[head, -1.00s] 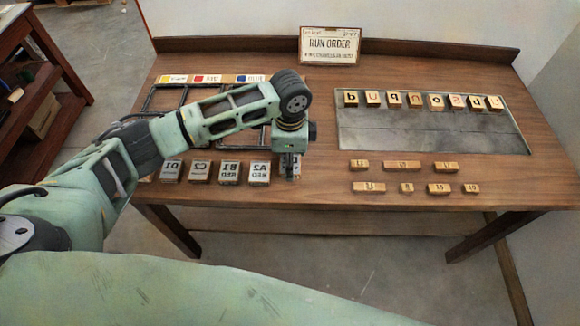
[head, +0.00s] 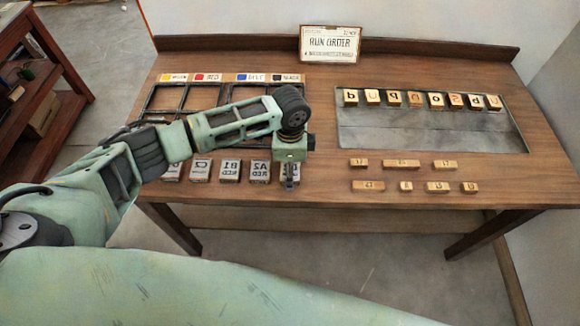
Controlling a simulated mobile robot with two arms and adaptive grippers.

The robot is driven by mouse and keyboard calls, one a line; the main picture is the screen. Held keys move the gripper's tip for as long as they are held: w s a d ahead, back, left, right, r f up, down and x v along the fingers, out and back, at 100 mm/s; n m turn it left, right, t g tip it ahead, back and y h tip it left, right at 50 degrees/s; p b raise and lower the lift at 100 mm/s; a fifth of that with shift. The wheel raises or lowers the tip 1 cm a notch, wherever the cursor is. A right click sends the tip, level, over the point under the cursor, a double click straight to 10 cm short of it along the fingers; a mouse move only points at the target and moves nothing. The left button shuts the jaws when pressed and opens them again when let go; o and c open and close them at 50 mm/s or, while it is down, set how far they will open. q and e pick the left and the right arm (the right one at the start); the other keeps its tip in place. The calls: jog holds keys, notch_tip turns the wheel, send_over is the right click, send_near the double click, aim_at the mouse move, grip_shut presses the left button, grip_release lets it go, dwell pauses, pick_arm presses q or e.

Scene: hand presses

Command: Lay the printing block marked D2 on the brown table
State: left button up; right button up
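My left gripper (head: 289,184) points down at the right end of a row of printing blocks near the front of the brown table (head: 320,225). It covers most of the rightmost block (head: 297,171), whose mark I cannot read. I cannot tell whether its fingers are open, shut, or touching that block. To its left in the row are blocks with mirrored marks, including A2 (head: 260,173), B1 (head: 230,171), one that seems to be C2 (head: 200,170) and a partly covered one (head: 172,172). No mark D2 is readable. My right gripper is not in view.
A dark frame (head: 222,83) with compartments and colour labels lies behind my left arm. A grey tray (head: 430,140) with a row of letter blocks is at the right. Several small wooden pieces (head: 401,163) lie before it. A RUN ORDER sign (head: 329,45) stands at the back.

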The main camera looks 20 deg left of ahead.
pick_arm(q)
notch_tip(320, 180, up, 12)
jog(key=b, duration=0.2)
jog(key=shift+r, duration=0.2)
dwell(0.4)
